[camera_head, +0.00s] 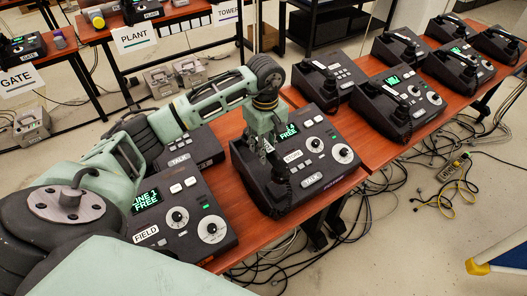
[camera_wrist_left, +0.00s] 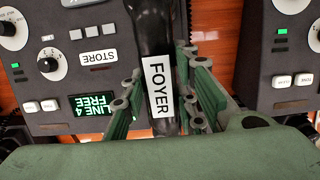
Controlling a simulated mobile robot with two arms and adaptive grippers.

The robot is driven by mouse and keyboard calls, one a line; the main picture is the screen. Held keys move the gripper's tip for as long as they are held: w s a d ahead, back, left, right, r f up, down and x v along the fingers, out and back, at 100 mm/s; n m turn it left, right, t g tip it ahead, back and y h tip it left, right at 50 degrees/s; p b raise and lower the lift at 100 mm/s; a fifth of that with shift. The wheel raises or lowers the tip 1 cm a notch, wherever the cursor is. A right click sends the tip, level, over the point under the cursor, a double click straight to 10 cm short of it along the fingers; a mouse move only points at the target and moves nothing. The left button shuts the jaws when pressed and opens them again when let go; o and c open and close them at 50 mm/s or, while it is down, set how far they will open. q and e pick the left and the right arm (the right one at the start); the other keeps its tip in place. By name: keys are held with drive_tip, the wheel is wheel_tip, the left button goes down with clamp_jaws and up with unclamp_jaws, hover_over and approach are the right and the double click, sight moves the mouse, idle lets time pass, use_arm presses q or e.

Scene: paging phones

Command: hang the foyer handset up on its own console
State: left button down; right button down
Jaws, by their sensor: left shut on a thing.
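My left gripper (camera_head: 266,150) is shut on a black handset (camera_wrist_left: 146,30) with a white FOYER label (camera_wrist_left: 158,87). In the left wrist view its fingers (camera_wrist_left: 163,100) lie on both sides of the handset. In the head view the gripper is over the left side of a dark console (camera_head: 326,172), which carries a STORE label in the wrist view (camera_wrist_left: 98,58) and a green screen reading LINE 4 FREE. I cannot tell whether the handset touches this console. No console labelled FOYER can be read. My right gripper is not in view.
The FIELD console (camera_head: 207,243) stands nearer, showing LINE 1 FREE. Another console (camera_head: 192,150) is partly behind my left arm. Several consoles with handsets stand on the right table (camera_head: 370,146). Cables (camera_head: 385,220) lie on the floor. GATE (camera_head: 20,80) and PLANT (camera_head: 135,37) signs hang at far tables.

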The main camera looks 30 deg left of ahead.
use_arm(q)
wheel_tip(320, 180, down, 4)
drive_tip(key=shift+a+f+p, duration=0.1)
drive_tip(key=shift+a+p, duration=0.05)
drive_tip(key=shift+p, duration=0.75)
drive_tip(key=shift+f+b, duration=0.2)
drive_tip(key=shift+b, duration=0.1)
drive_tip(key=c, duration=1.4)
unclamp_jaws()
drive_tip(key=shift+r, duration=0.1)
drive_tip(key=shift+r, duration=0.2)
wheel_tip(320, 180, up, 11)
drive_tip(key=b, duration=0.3)
drive_tip(key=shift+f, duration=0.15)
drive_tip(key=shift+r, duration=0.55)
